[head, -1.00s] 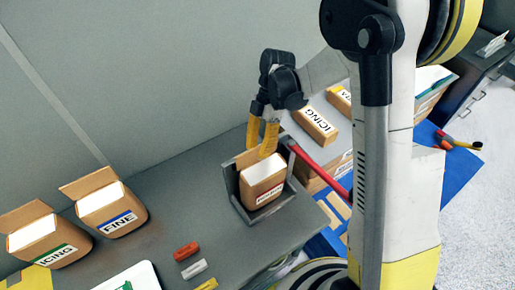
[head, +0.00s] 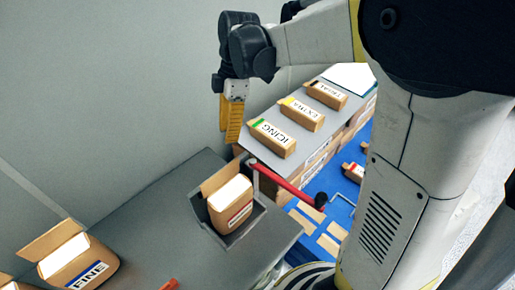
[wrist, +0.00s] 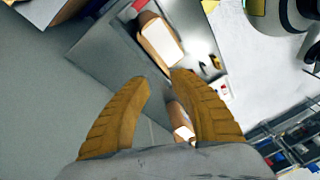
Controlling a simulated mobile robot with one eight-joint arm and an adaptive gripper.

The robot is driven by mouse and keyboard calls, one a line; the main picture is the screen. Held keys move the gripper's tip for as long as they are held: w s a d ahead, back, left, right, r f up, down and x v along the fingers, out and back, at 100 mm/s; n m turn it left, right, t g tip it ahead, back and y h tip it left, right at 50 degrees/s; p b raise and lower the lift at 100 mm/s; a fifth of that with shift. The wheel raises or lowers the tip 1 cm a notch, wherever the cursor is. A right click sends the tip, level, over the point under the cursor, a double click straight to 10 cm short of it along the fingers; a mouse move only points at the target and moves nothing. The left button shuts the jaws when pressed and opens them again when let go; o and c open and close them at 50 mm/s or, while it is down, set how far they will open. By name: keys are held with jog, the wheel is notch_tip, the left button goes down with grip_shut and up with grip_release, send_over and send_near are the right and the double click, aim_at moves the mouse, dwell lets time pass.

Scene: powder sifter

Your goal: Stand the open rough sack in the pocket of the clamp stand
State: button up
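An open brown sack (head: 231,206) with a red-striped label and white contents stands upright in the pocket of the grey clamp stand (head: 262,208). Its label is too small to read surely. A red-handled lever (head: 285,186) reaches right from the stand. My gripper (head: 231,138) is above and behind the sack, apart from it and empty. In the wrist view its two yellow fingers (wrist: 162,82) are spread with a gap between the tips. A brown sack with a white top (wrist: 160,40) shows beyond the tips there; I cannot tell which sack it is.
An open sack marked FINE (head: 77,259) stands at the front left, with another partly cut off beside it. ICING (head: 272,138) and EXTRA (head: 301,114) packs lie on a grey top at the back right. A blue surface (head: 338,206) is on the right.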

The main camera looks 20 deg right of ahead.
jog(key=s+d+r+m+t+h, duration=0.1)
jog(key=s+d+m+t, duration=0.1)
jog(key=s+m+t, duration=0.2)
jog(key=s+d+r+m+t+h, duration=0.1)
jog(key=s+d+r+m+t, duration=0.1)
jog(key=s+m, duration=0.7)
jog(key=d+m+t, duration=0.1)
jog(key=m+t, duration=0.1)
jog(key=m, duration=0.2)
jog(key=shift+s+d+r+m+t+h, duration=0.2)
jog(key=shift+r+m+t+h, duration=0.1)
jog(key=shift+t, duration=0.1)
jog(key=shift+w+f, duration=0.1)
jog(key=shift+f, duration=0.05)
